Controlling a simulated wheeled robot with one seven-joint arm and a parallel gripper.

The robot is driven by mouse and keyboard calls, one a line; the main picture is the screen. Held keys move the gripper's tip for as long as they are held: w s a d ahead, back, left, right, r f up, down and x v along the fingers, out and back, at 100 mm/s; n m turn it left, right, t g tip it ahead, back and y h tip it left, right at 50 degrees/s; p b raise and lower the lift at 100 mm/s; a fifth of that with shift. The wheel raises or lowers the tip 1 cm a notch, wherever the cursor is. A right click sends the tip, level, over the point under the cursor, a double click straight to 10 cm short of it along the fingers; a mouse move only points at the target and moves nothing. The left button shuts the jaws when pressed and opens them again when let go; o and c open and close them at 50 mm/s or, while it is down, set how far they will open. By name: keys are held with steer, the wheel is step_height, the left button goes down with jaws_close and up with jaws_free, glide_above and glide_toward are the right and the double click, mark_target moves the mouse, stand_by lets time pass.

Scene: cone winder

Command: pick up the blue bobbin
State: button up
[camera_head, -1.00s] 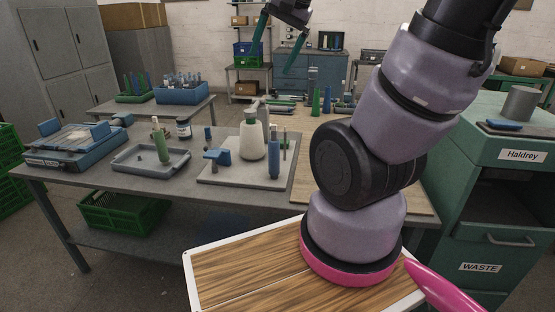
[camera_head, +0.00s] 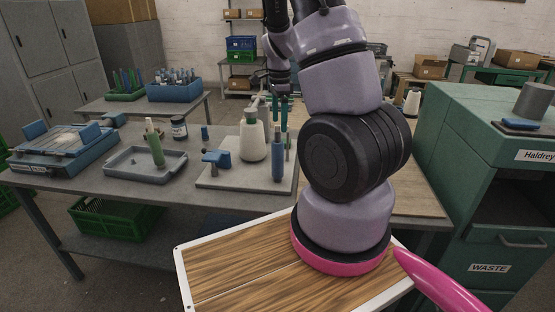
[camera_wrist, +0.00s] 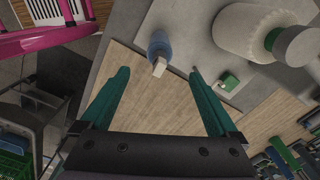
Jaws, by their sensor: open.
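The blue bobbin (camera_head: 277,166) stands upright near the front right corner of the grey board (camera_head: 230,184) on the table. In the wrist view the bobbin (camera_wrist: 159,46) shows from above, with a pale tip. My gripper (camera_head: 280,112) points down above and behind the bobbin in the head view, its dark green fingers partly overlapped by the scene. In the wrist view my gripper (camera_wrist: 160,73) is open and empty, its fingers wide apart. The bobbin lies just past the fingertips, between their lines, and does not appear touched.
A large white cone (camera_head: 252,140) stands left of the bobbin, and a blue clamp-like fixture (camera_head: 216,158) is farther left. A small green block (camera_wrist: 229,81) lies near the right finger. A grey tray (camera_head: 146,164) holds a green bobbin. The wooden tabletop (camera_head: 412,198) is clear at right.

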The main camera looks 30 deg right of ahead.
mark_target(278, 132)
steer(key=f, duration=0.7)
steer(key=shift+a+f, duration=0.2)
steer(key=shift+a, duration=0.15)
steer(key=c, duration=1.3)
